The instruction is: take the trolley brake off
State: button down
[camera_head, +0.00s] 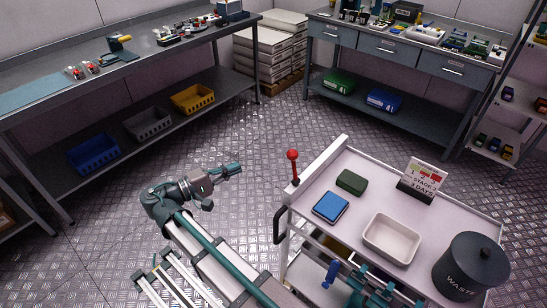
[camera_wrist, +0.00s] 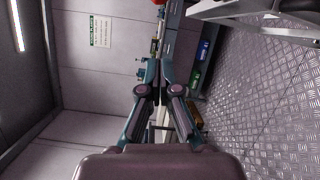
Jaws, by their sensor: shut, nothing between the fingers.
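The trolley (camera_head: 460,205) stands at the lower right in the head view. A lever with a red ball knob (camera_head: 292,155) stands upright at its back left corner, likely the brake. My gripper (camera_head: 238,168) is shut and empty, in the air to the left of the lever and apart from it. In the wrist view my gripper's closed fingers (camera_wrist: 157,72) point at the far wall and bench. A red round shape, probably the knob, is cut off at the top edge there. Part of the trolley frame (camera_wrist: 255,14) shows at the top right.
Benches line the left (camera_head: 130,70) and back (camera_head: 400,55).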

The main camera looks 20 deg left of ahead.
aim_at(289, 156)
jog(key=w+d+m+p, duration=0.1)
jog(key=w+d+p, duration=0.3)
jog(key=w+d, duration=0.4)
jog(key=shift+d+r+m+p, duration=0.3)
jog(key=shift+d+r, duration=0.15)
jog(key=shift+d, duration=0.8)
jog(key=b, duration=0.1)
jog(key=d+m+b, duration=0.1)
jog(key=b, duration=0.1)
jog(key=d+m+b, duration=0.1)
jog(key=shift+s+d+r+g, duration=0.15)
jog(key=shift+s+r+g, duration=0.15)
jog(key=shift+s+g, duration=0.1)
jog(key=shift+r+m, duration=0.2)
jog(key=shift+m, duration=0.1)
